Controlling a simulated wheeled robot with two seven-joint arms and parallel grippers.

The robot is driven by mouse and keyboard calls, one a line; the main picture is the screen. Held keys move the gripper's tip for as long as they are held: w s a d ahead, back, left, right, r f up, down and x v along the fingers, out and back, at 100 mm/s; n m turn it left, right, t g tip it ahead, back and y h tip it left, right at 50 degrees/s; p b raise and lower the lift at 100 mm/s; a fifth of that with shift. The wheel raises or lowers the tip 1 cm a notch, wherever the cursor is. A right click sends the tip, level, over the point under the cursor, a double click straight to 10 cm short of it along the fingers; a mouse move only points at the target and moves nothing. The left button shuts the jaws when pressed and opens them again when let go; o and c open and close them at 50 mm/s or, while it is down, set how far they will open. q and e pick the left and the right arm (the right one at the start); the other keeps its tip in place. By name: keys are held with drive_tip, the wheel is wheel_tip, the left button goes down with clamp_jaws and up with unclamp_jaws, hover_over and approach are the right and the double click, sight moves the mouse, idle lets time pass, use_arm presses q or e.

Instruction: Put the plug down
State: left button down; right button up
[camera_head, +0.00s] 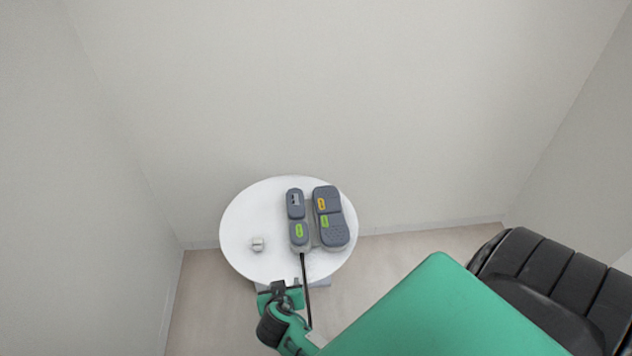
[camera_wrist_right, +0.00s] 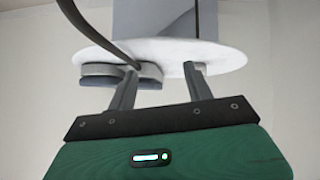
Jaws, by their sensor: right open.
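A small white block that looks like the plug (camera_head: 257,244) sits on the left part of the round white table (camera_head: 240,215). My right gripper (camera_head: 288,284) is at the table's near edge, below and to the right of the plug. Its two fingers are apart in the right wrist view (camera_wrist_right: 160,86), with nothing seen held between them. My left gripper is not in view.
Two grey handsets or remotes with coloured labels, a narrow one (camera_head: 297,215) and a wider one (camera_head: 333,238), lie on the table's right half. A dark cable (camera_head: 306,290) runs from the narrow one past my right gripper. Walls stand behind and left.

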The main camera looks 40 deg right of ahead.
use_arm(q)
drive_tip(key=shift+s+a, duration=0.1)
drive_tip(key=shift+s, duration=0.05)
use_arm(e)
drive_tip(key=s+a+r+n+g+y, duration=0.1)
drive_tip(key=s+n+g+y, duration=0.1)
drive_tip(key=s, duration=0.7)
drive_tip(key=s+a+r+n+g+y, duration=0.1)
drive_tip(key=s+n+g+y, duration=0.2)
drive_tip(key=s, duration=0.6)
drive_tip(key=shift+r+n+y, duration=0.3)
drive_tip(key=shift+n+y, duration=0.7)
drive_tip(key=shift+n, duration=0.2)
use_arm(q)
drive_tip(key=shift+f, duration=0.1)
use_arm(e)
drive_tip(key=shift+w, duration=0.1)
